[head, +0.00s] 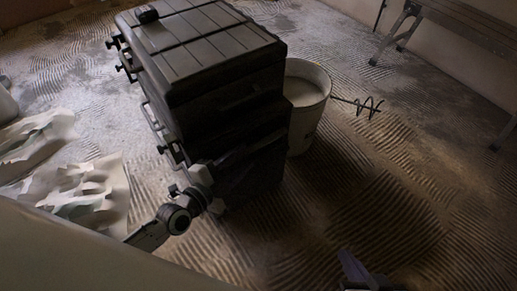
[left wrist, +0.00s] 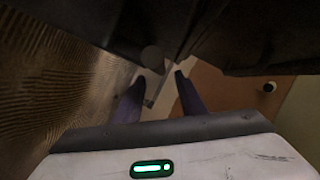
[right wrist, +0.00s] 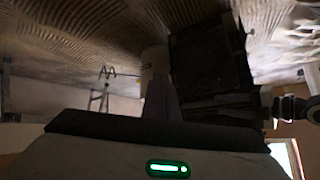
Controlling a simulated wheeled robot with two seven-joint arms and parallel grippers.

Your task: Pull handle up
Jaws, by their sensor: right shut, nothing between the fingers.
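A black, boxy case (head: 225,85) with a ribbed lid stands upright on the floor in the head view. A thin bar-like handle (head: 152,122) appears to run along its left side, among small dark knobs. My left gripper (head: 205,185) is low beside the case's near left corner, its fingers hard to make out there. In the left wrist view its two purple fingers (left wrist: 161,75) are apart, below a dark round knob (left wrist: 152,57); contact cannot be told. My right gripper (head: 358,272) is shut and empty at the bottom of the head view, away from the case (right wrist: 210,65).
A white bucket (head: 305,100) stands against the case's right side, with a spiral mixer rod (head: 362,104) sticking out. Crumpled pale sheets (head: 85,190) lie at left. A trestle bench (head: 470,25) stands at back right. The ridged floor (head: 410,200) at right is clear.

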